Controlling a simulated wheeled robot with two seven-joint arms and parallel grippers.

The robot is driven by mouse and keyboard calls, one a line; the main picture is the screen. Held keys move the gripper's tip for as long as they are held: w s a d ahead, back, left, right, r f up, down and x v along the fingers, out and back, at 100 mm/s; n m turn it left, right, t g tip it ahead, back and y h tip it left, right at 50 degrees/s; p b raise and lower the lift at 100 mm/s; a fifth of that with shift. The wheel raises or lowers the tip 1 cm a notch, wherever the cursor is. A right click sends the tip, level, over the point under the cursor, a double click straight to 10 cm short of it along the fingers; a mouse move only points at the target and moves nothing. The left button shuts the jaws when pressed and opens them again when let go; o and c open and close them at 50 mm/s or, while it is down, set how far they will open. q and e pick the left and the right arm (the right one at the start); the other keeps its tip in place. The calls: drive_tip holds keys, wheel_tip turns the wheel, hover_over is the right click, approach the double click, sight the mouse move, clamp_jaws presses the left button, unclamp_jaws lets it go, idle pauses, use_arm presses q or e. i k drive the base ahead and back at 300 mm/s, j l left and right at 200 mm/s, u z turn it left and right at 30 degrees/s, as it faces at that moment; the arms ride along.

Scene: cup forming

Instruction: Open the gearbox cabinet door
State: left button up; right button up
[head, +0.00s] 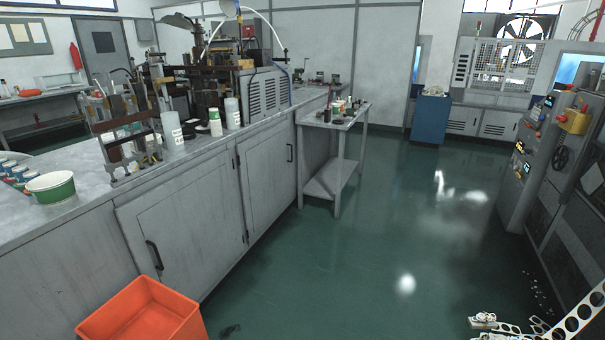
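A grey cabinet under the long workbench has two doors that face the aisle. The near door (190,215) has a black vertical handle (154,255) at its left side and looks shut. The far door (267,173) has a black handle (290,152) at its right side and also looks shut. No label shows which one is the gearbox cabinet door. My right gripper (483,321) is low at the bottom right, over the floor and far from both doors; its fingers are too small to read. My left gripper is not in view.
An orange bin (140,312) stands on the floor in front of the near door. A small metal table (336,118) stands beyond the far door. A control panel machine (545,150) is at the right. The green floor (370,250) between is clear.

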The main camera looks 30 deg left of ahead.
sight(183, 233)
drive_tip(key=i+u, duration=0.15)
drive_tip(key=i, duration=0.3)
drive_tip(key=i+l+u, duration=0.2)
drive_tip(key=i, duration=0.25)
drive_tip(key=i+u, duration=0.15)
drive_tip(key=i, duration=0.3)
